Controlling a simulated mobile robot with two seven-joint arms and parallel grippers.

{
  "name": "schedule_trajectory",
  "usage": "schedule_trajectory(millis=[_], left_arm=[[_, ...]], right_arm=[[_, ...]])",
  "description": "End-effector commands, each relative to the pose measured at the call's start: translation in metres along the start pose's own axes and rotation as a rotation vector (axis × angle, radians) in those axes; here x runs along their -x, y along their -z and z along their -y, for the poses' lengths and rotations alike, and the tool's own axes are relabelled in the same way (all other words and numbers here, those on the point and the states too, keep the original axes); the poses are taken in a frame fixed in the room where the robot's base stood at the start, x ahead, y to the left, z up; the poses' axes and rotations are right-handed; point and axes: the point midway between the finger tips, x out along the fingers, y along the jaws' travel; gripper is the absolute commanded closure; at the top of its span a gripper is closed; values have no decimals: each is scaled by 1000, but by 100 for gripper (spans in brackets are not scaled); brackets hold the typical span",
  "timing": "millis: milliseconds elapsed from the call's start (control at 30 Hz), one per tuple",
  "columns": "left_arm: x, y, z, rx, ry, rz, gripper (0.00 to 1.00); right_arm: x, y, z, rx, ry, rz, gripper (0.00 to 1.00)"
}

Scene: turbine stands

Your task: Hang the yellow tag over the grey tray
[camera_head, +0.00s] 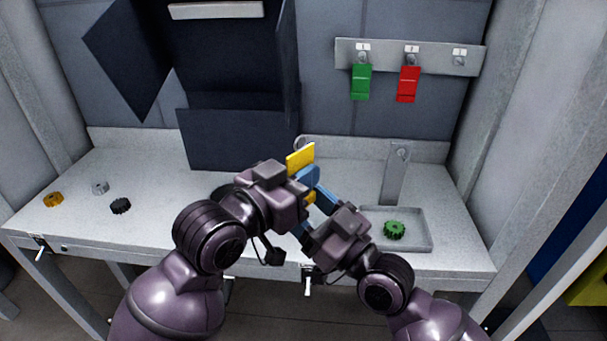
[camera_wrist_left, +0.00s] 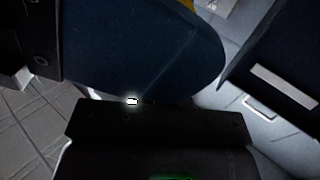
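The yellow tag (camera_head: 300,156) is held up near the middle of the bench, in front of the dark panel. My left gripper (camera_head: 308,178) has a blue finger across it and appears shut on it. A small yellow part shows below that finger. My right gripper (camera_head: 312,213) is close by at the lower right, its blue fingers spread apart near the tag's lower end; contact is unclear. The grey tray (camera_head: 424,243) lies at the bench's right with a green gear (camera_head: 395,230) in it. In the left wrist view a large blue finger (camera_wrist_left: 150,50) hides most of the tag.
A grey post (camera_head: 397,175) with a hook stands behind the tray. A wall rail (camera_head: 385,54) carries a green tag (camera_head: 361,82), a red tag (camera_head: 408,84) and an empty right hook (camera_head: 459,57). Several small gears lie at the left. The dark panel (camera_head: 235,138) stands close to my left gripper.

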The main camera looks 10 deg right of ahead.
Motion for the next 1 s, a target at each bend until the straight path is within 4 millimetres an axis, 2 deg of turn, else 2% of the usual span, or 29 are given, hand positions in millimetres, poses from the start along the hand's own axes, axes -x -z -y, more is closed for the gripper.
schedule_trajectory(millis=[133,167,333,367,733,867,1000], left_arm=[[0,0,-2,1,-5,1,100],[0,0,-2,1,-5,1,100],[0,0,-2,1,-4,0,100],[0,0,-2,1,-4,0,100],[0,0,-1,1,-3,0,100],[0,0,-1,1,-3,0,100],[0,0,-1,1,-3,0,100]], right_arm=[[0,0,0,0,0,1,84],[0,0,0,0,0,1,40],[0,0,0,0,0,1,14],[0,0,0,0,0,1,12],[5,-1,0,0,-1,2,12],[19,-1,-1,1,0,5,12],[41,-1,-1,3,0,5,12]])
